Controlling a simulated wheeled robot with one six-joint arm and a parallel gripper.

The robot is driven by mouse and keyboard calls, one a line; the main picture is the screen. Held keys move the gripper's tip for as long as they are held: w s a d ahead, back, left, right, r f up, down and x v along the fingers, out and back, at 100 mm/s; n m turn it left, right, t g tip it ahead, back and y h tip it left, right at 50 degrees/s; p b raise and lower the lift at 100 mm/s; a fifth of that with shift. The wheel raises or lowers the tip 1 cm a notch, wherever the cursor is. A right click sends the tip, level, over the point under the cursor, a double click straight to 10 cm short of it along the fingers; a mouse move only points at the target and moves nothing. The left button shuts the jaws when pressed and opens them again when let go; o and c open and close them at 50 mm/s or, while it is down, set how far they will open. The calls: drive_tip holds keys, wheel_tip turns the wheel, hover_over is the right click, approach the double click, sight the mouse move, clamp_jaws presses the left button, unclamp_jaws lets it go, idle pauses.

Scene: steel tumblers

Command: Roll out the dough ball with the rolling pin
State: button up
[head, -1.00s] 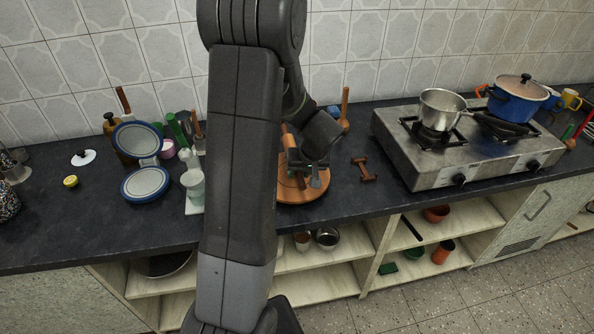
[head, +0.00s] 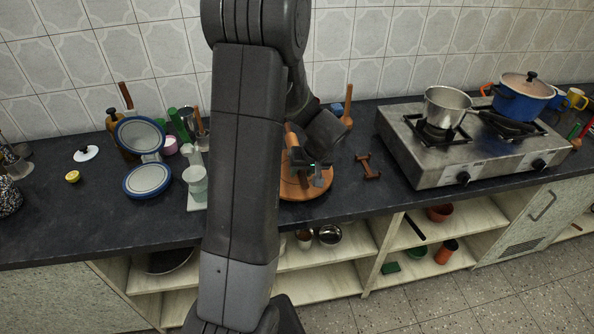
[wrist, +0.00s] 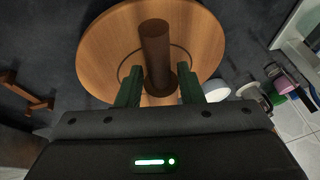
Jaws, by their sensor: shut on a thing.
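The rolling pin (wrist: 156,50) is a brown wooden cylinder over the round wooden board (wrist: 100,45). It also shows beside my wrist in the head view (head: 291,137). My gripper (wrist: 160,88) is shut on the rolling pin, with a dark green finger on each side of it. In the head view my gripper (head: 318,178) is over the board (head: 300,194), partly hidden by my arm. A thin dark ring shows on the board around the pin. I cannot make out a dough ball; the pin and my gripper cover part of the board.
A wooden two-ended rest (head: 368,167) lies right of the board, before the gas stove (head: 450,150) with a steel pot (head: 445,106). An upright wooden handle (head: 348,103) is behind the board.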

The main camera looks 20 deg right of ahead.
drive_tip(key=shift+d+f+b, duration=0.2)
drive_tip(key=shift+b, duration=0.3)
drive_tip(key=shift+s+d+b, duration=0.1)
drive_tip(key=shift+d+b, duration=0.05)
drive_tip(key=shift+b, duration=0.3)
drive_tip(key=shift+a+b, duration=0.6)
drive_tip(key=shift+a, duration=0.05)
drive_tip(key=shift+d+b, duration=0.5)
drive_tip(key=shift+b, duration=0.2)
drive_tip(key=shift+d, duration=0.1)
clamp_jaws()
drive_tip(key=shift+f, duration=0.1)
